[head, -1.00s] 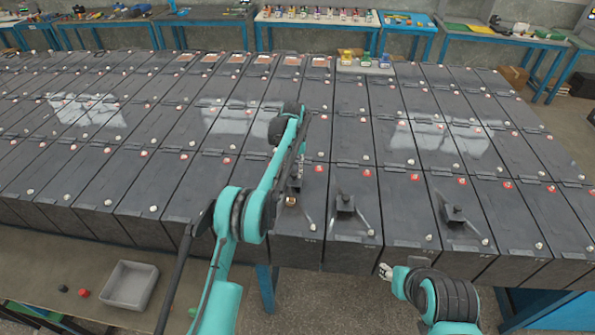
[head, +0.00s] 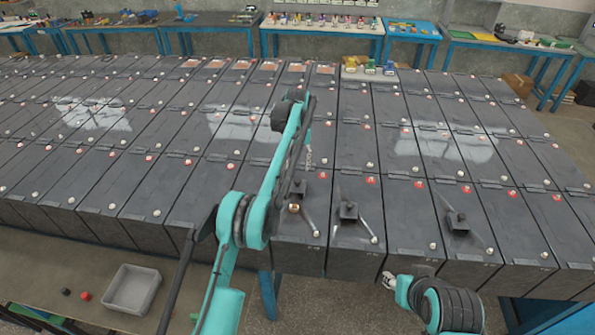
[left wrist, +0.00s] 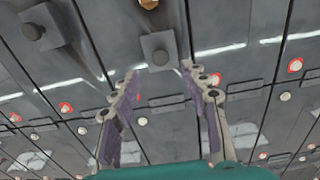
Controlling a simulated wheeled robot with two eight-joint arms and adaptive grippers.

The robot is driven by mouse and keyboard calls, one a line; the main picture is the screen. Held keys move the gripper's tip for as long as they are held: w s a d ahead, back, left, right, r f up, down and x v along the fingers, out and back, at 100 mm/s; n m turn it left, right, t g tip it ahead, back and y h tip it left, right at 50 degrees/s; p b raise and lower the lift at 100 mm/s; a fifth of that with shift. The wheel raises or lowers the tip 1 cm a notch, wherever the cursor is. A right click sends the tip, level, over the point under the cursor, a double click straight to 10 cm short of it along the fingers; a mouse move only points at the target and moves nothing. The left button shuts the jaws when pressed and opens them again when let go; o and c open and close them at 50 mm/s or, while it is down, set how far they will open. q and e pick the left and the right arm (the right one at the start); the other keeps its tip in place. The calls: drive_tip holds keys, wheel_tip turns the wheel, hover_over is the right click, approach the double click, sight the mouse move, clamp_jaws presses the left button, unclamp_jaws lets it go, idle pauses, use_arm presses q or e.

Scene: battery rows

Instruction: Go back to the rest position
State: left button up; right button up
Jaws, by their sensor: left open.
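My left gripper (head: 306,158) hangs from the raised left wrist above the battery rows, partly hidden by my forearm. In the left wrist view its two fingers (left wrist: 160,82) are spread apart with nothing held between them. A dark square block with a knob (left wrist: 158,50) lies on a battery beyond the fingertips, and another block (left wrist: 40,20) is to its left. In the head view, two such blocks (head: 348,211) (head: 457,222) lie on front-row batteries. A third is partly hidden beside my left arm. My right gripper (head: 388,280) is low in front of the row; its opening is too small to judge.
Long rows of dark grey batteries (head: 330,240) with red and pale terminals fill the middle. A copper-coloured nut (head: 294,208) sits near my left arm. A grey bin (head: 132,289) stands at lower left. Workbenches (head: 320,28) line the back wall.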

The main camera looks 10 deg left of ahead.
use_arm(q)
drive_tip(key=shift+r, duration=0.25)
drive_tip(key=shift+r, duration=0.1)
drive_tip(key=s+a+r+t+b, duration=0.2)
drive_tip(key=s+r+b, duration=0.2)
drive_tip(key=s, duration=0.5)
drive_tip(key=s+a+r+t+b, duration=0.2)
drive_tip(key=s+r+b, duration=0.25)
drive_tip(key=s, duration=0.45)
drive_tip(key=s+a+f+t+b, duration=0.1)
drive_tip(key=s+f+b, duration=0.1)
drive_tip(key=s+f, duration=0.6)
drive_tip(key=s+a+f+t+b, duration=0.1)
drive_tip(key=s+f, duration=0.7)
drive_tip(key=s, duration=0.8)
drive_tip(key=t+b, duration=0.1)
drive_tip(key=b, duration=0.1)
drive_tip(key=shift+s+a+f+b, duration=0.15)
drive_tip(key=shift+s+f+b, duration=0.1)
drive_tip(key=shift+s+b, duration=0.1)
